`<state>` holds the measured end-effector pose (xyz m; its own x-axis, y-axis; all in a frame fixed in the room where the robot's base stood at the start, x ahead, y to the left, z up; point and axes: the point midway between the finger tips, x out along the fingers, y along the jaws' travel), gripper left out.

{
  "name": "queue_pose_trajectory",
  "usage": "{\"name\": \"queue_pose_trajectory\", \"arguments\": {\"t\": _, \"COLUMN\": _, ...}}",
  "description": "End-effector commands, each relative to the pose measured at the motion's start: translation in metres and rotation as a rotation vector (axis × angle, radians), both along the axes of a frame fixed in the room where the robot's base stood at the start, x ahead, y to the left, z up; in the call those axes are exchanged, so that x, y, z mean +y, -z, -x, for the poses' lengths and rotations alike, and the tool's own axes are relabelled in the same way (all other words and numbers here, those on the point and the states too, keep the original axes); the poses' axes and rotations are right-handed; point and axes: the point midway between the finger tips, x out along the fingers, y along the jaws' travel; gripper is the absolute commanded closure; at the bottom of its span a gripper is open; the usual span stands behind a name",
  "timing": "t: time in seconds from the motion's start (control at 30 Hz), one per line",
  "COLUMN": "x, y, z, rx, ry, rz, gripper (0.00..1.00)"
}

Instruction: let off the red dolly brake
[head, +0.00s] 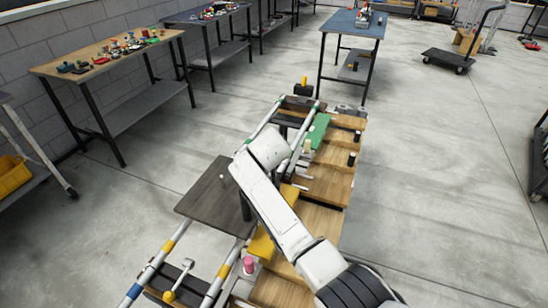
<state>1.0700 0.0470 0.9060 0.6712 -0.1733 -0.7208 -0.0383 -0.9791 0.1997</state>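A pinkish-red knob (248,264) stands upright on a pale mount beside the wooden slatted deck (322,218), in the lower middle of the head view. It is the only clearly red part on the dolly; I cannot tell whether it is the brake or how it is set. My white arm reaches over the deck, passing to the right of the knob, with its bent part further up the deck. My gripper is not clearly visible, apparently hidden by the arm, so its fingers and anything in them cannot be seen.
A dark board (215,192) lies left of my arm, by the striped rails. A yellow-ended lever (169,296) is lower left, and a green piece (319,131) is at the deck's far end. Workbenches (108,52) line the left wall.

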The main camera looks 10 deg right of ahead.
Motion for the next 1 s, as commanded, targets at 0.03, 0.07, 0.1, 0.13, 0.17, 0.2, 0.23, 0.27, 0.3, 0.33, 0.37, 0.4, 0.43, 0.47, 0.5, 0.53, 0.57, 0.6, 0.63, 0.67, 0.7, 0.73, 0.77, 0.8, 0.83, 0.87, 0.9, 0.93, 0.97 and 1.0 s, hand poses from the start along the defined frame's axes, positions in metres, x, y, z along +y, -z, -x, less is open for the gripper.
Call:
{"name": "queue_pose_trajectory", "arguments": {"t": 0.03, "x": 0.0013, "y": 0.0016, "z": 0.0005, "rx": 0.005, "ry": -0.001, "rz": 0.003, "gripper": 1.0}}
{"name": "queue_pose_trajectory", "arguments": {"t": 0.07, "x": 0.0014, "y": 0.0016, "z": 0.0005, "rx": 0.006, "ry": -0.002, "rz": 0.004, "gripper": 1.0}}
{"name": "queue_pose_trajectory", "arguments": {"t": 0.1, "x": 0.0014, "y": 0.0017, "z": 0.0006, "rx": 0.007, "ry": -0.002, "rz": 0.005, "gripper": 1.0}}
{"name": "queue_pose_trajectory", "arguments": {"t": 0.13, "x": 0.0015, "y": 0.0017, "z": 0.0006, "rx": 0.007, "ry": -0.002, "rz": 0.005, "gripper": 1.0}}
{"name": "queue_pose_trajectory", "arguments": {"t": 0.17, "x": 0.0015, "y": 0.0017, "z": 0.0006, "rx": 0.007, "ry": -0.002, "rz": 0.005, "gripper": 1.0}}
{"name": "queue_pose_trajectory", "arguments": {"t": 0.2, "x": 0.0015, "y": 0.0018, "z": 0.0006, "rx": 0.008, "ry": -0.002, "rz": 0.005, "gripper": 1.0}}
{"name": "queue_pose_trajectory", "arguments": {"t": 0.23, "x": 0.0016, "y": 0.0018, "z": 0.0006, "rx": 0.008, "ry": -0.002, "rz": 0.005, "gripper": 1.0}}
{"name": "queue_pose_trajectory", "arguments": {"t": 0.27, "x": 0.0016, "y": 0.0018, "z": 0.0006, "rx": 0.008, "ry": -0.002, "rz": 0.005, "gripper": 1.0}}
{"name": "queue_pose_trajectory", "arguments": {"t": 0.3, "x": 0.0017, "y": 0.0019, "z": 0.0007, "rx": 0.008, "ry": -0.002, "rz": 0.005, "gripper": 1.0}}
{"name": "queue_pose_trajectory", "arguments": {"t": 0.33, "x": 0.0017, "y": 0.0019, "z": 0.0007, "rx": 0.008, "ry": -0.002, "rz": 0.004, "gripper": 1.0}}
{"name": "queue_pose_trajectory", "arguments": {"t": 0.37, "x": 0.0017, "y": 0.0019, "z": 0.0007, "rx": 0.008, "ry": -0.002, "rz": 0.004, "gripper": 1.0}}
{"name": "queue_pose_trajectory", "arguments": {"t": 0.4, "x": 0.0018, "y": 0.0019, "z": 0.0007, "rx": 0.008, "ry": -0.002, "rz": 0.004, "gripper": 1.0}}
{"name": "queue_pose_trajectory", "arguments": {"t": 0.43, "x": 0.0018, "y": 0.002, "z": 0.0008, "rx": 0.008, "ry": -0.002, "rz": 0.004, "gripper": 0.68}}
{"name": "queue_pose_trajectory", "arguments": {"t": 0.47, "x": 0.0019, "y": 0.0019, "z": 0.0007, "rx": 0.008, "ry": -0.002, "rz": 0.004, "gripper": 0.65}}
{"name": "queue_pose_trajectory", "arguments": {"t": 0.5, "x": 0.0018, "y": 0.0018, "z": 0.0007, "rx": 0.007, "ry": -0.002, "rz": 0.005, "gripper": 0.61}}
{"name": "queue_pose_trajectory", "arguments": {"t": 0.53, "x": 0.0017, "y": 0.0017, "z": 0.0006, "rx": 0.007, "ry": -0.002, "rz": 0.005, "gripper": 0.58}}
{"name": "queue_pose_trajectory", "arguments": {"t": 0.57, "x": 0.0016, "y": 0.0015, "z": 0.0005, "rx": 0.007, "ry": -0.002, "rz": 0.005, "gripper": 0.56}}
{"name": "queue_pose_trajectory", "arguments": {"t": 0.6, "x": 0.0015, "y": 0.0014, "z": 0.0005, "rx": 0.006, "ry": -0.002, "rz": 0.004, "gripper": 0.52}}
{"name": "queue_pose_trajectory", "arguments": {"t": 0.63, "x": 0.0014, "y": 0.0013, "z": 0.0004, "rx": 0.006, "ry": -0.002, "rz": 0.004, "gripper": 0.49}}
{"name": "queue_pose_trajectory", "arguments": {"t": 0.67, "x": 0.0013, "y": 0.0012, "z": 0.0003, "rx": 0.006, "ry": -0.001, "rz": 0.005, "gripper": 0.46}}
{"name": "queue_pose_trajectory", "arguments": {"t": 0.7, "x": 0.0012, "y": 0.001, "z": 0.0003, "rx": 0.006, "ry": -0.001, "rz": 0.005, "gripper": 0.46}}
{"name": "queue_pose_trajectory", "arguments": {"t": 0.73, "x": 0.0011, "y": 0.0009, "z": 0.0003, "rx": 0.006, "ry": -0.001, "rz": 0.005, "gripper": 0.46}}
{"name": "queue_pose_trajectory", "arguments": {"t": 0.77, "x": 0.0011, "y": 0.0009, "z": 0.0002, "rx": 0.005, "ry": -0.001, "rz": 0.005, "gripper": 0.46}}
{"name": "queue_pose_trajectory", "arguments": {"t": 0.8, "x": 0.001, "y": 0.0007, "z": 0.0002, "rx": 0.005, "ry": -0.001, "rz": 0.005, "gripper": 0.46}}
{"name": "queue_pose_trajectory", "arguments": {"t": 0.83, "x": 0.001, "y": 0.0007, "z": 0.0002, "rx": 0.004, "ry": -0.001, "rz": 0.004, "gripper": 0.46}}
{"name": "queue_pose_trajectory", "arguments": {"t": 0.87, "x": 0.0009, "y": 0.0006, "z": 0.0001, "rx": 0.004, "ry": -0.001, "rz": 0.004, "gripper": 0.46}}
{"name": "queue_pose_trajectory", "arguments": {"t": 0.9, "x": 0.001, "y": 0.0003, "z": 0.0003, "rx": 0.004, "ry": -0.001, "rz": 0.004, "gripper": 0.46}}
{"name": "queue_pose_trajectory", "arguments": {"t": 0.93, "x": 0.0011, "y": -0.0002, "z": 0.0007, "rx": 0.004, "ry": -0.001, "rz": 0.004, "gripper": 0.46}}
{"name": "queue_pose_trajectory", "arguments": {"t": 0.97, "x": 0.0014, "y": -0.0009, "z": 0.0012, "rx": 0.004, "ry": -0.001, "rz": 0.004, "gripper": 0.46}}
{"name": "queue_pose_trajectory", "arguments": {"t": 1.0, "x": 0.0018, "y": -0.0025, "z": 0.0022, "rx": 0.003, "ry": -0.001, "rz": 0.004, "gripper": 0.46}}
